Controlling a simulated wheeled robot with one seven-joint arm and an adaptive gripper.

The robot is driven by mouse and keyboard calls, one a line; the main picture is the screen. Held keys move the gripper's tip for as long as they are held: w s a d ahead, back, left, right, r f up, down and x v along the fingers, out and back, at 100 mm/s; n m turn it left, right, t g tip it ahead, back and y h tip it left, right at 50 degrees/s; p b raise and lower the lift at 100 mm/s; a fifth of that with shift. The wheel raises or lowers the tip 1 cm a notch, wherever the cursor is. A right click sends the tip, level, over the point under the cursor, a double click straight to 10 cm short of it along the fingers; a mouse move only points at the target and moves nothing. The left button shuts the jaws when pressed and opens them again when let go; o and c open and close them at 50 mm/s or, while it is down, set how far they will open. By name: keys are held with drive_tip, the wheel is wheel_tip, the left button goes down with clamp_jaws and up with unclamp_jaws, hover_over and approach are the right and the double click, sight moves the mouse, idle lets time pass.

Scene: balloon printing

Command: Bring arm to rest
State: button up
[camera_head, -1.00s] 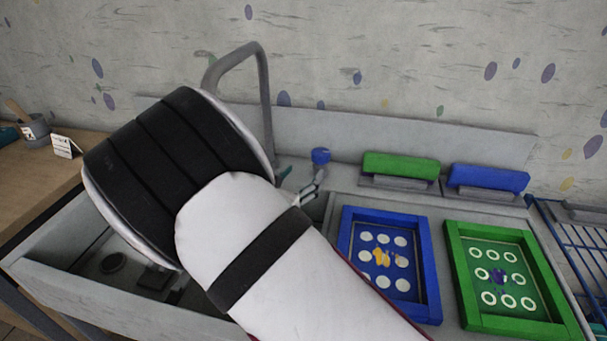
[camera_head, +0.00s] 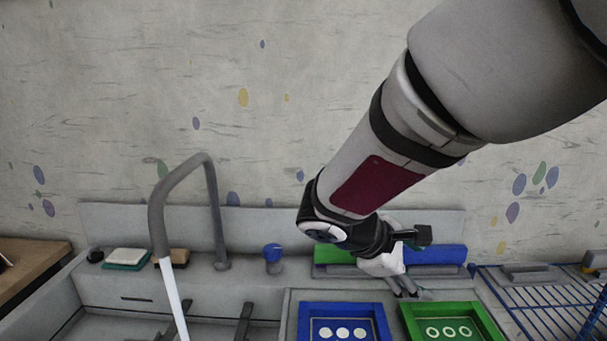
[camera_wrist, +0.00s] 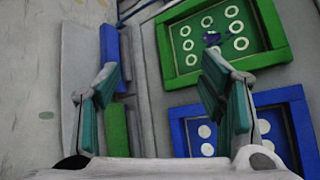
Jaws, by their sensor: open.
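My gripper (camera_head: 405,284) hangs at the end of my arm, in front of the wall and above the back of the printing counter. In the wrist view my gripper (camera_wrist: 160,98) has its two teal-padded fingers wide apart, with nothing between them. Beyond the fingers lie the green frame (camera_wrist: 275,52) and the blue frame (camera_wrist: 300,125). A green block (camera_wrist: 115,130) and a blue block (camera_wrist: 110,45) also show there. My arm comes in from the upper right in the head view and hides part of the wall.
A sink with a tall faucet (camera_head: 213,205) is at the left. The blue frame (camera_head: 300,325) and green frame (camera_head: 410,325) lie at the front. A blue wire rack (camera_head: 530,297) is at the right.

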drive_tip(key=s+r+m+y+p, duration=0.1)
drive_tip(key=s+r+m+y, duration=0.1)
drive_tip(key=s, duration=0.6)
drive_tip(key=s+r+m+y+p, duration=0.1)
drive_tip(key=s+r+m+y, duration=0.2)
drive_tip(key=s+m, duration=0.3)
drive_tip(key=s+r+m+y, duration=0.2)
drive_tip(key=s+m+y, duration=0.2)
drive_tip(key=s, duration=0.5)
drive_tip(key=shift+s+r+m+p, duration=0.35)
drive_tip(key=shift+r+m+p, duration=0.05)
drive_tip(key=shift+m, duration=0.2)
